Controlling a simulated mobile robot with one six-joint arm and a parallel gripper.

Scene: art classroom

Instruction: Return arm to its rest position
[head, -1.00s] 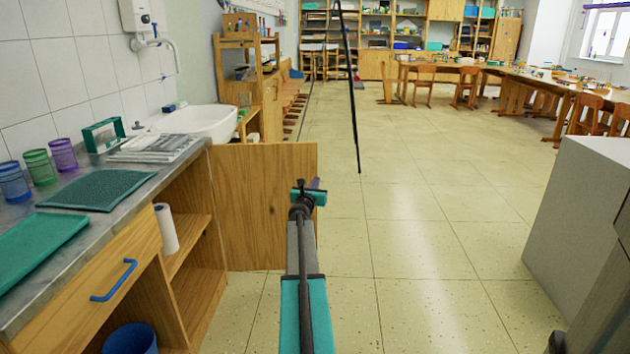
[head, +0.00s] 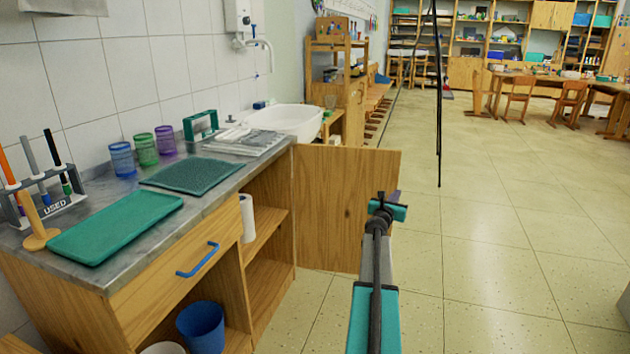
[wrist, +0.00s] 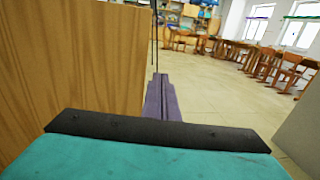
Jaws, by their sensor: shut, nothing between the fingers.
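My arm, teal and grey, reaches forward from the bottom of the head view. My gripper (head: 396,194) is at its far end, just right of the open wooden cabinet door (head: 345,205), over the floor. In the wrist view my gripper (wrist: 161,82) shows as purple fingers together, shut and empty. The cabinet door (wrist: 75,65) fills the left of the wrist view, close beside the fingers. I cannot tell whether anything touches it.
The counter (head: 100,262) on the left bears a green tray (head: 116,226), a dark green mat (head: 190,174), several cups and a rack of markers (head: 40,190). A blue bucket (head: 202,328) stands beneath. A thin black pole (head: 438,110) stands ahead.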

